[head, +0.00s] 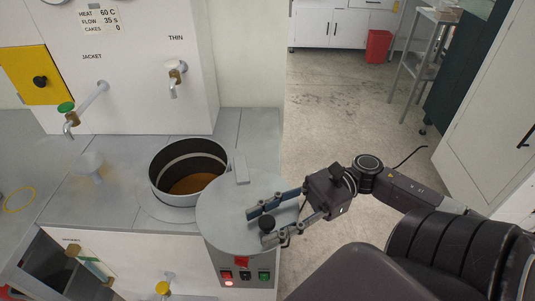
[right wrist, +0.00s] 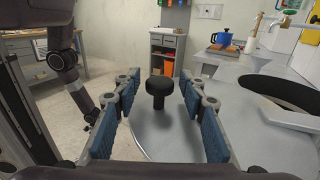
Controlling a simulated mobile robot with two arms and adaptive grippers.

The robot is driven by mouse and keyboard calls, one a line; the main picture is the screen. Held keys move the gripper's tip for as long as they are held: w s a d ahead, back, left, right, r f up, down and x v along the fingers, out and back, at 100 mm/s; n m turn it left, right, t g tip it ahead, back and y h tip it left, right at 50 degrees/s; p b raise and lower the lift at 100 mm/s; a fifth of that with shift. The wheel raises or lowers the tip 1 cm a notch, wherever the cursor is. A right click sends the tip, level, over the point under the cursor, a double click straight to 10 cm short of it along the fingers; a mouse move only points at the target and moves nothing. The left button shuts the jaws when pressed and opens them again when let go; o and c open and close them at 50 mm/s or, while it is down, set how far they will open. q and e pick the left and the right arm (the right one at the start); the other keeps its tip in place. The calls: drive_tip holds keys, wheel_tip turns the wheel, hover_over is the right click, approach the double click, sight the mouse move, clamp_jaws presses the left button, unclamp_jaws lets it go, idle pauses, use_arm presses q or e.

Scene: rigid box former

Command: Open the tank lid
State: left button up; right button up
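The grey round lid (head: 222,218) lies flat, with a hinge block (head: 240,169) at its far edge. It also shows in the right wrist view (right wrist: 165,140). A black knob (head: 267,224) stands up from it near the right edge. My right gripper (head: 268,224) is open, with a finger on each side of the knob. In the right wrist view the knob (right wrist: 160,92) stands between the fingertips with a gap on both sides. Left of the lid is a round open vessel (head: 165,190) with brown contents. My left gripper cannot be made out.
A control box with red and green buttons (head: 243,277) sits below the lid's near edge. Taps (head: 70,120) and a white machine (head: 150,60) stand behind the counter (head: 120,215). The floor (head: 340,110) to the right is mostly clear, with a red bin (head: 378,46) far back.

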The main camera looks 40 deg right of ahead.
drive_tip(key=shift+d, duration=0.2)
drive_tip(key=s+d, duration=0.2)
drive_tip(key=d, duration=0.9)
drive_tip(key=shift+s+d, duration=0.2)
